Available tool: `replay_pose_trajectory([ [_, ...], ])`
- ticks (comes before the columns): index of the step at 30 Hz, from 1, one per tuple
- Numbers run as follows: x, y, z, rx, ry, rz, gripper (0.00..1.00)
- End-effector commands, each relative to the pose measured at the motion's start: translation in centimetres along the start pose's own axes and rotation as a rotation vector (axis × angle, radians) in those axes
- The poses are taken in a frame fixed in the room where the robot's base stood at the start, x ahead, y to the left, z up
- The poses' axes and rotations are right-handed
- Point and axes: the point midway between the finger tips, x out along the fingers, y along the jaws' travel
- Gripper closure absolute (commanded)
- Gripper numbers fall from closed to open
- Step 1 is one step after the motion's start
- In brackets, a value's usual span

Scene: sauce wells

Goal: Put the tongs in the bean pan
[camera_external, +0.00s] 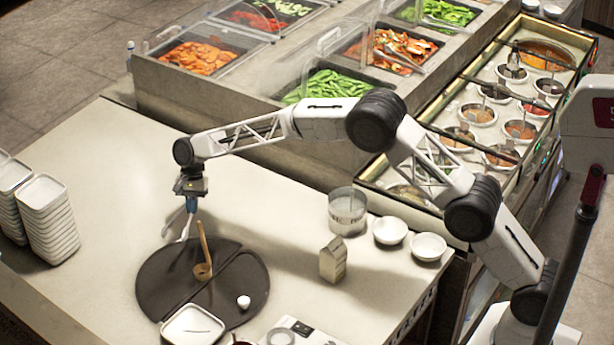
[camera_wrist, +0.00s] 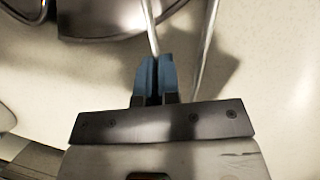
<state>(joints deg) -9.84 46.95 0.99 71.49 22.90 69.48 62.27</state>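Metal tongs (camera_external: 187,228) hang below my gripper (camera_external: 191,203), over the left side of the white counter by the dark round board. In the wrist view, the blue fingers of my gripper (camera_wrist: 156,80) are close together around one arm of the tongs (camera_wrist: 152,28). The other arm runs past the fingers on the right. A pan of green beans (camera_external: 325,85) sits in the front row of the food bar, right of and beyond the gripper. Part of its front edge is hidden by my arm. A clear cover stands near it.
The dark round board (camera_external: 160,285) holds a small wooden cup with a stick (camera_external: 203,269). Stacked white dishes (camera_external: 50,225) stand left. A clear container (camera_external: 347,212), white bowls (camera_external: 390,231) and a small carton (camera_external: 333,262) stand right. Other food pans (camera_external: 197,58) flank the beans.

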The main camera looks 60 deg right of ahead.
Motion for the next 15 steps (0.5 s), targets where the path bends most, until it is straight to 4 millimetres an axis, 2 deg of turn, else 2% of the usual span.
replay_pose_trajectory([
  [3,-0.6,1.0,-2.9,-0.118,0.001,0.049,1.00],
  [15,-2.6,5.2,-11.8,-0.532,0.000,0.222,1.00],
])
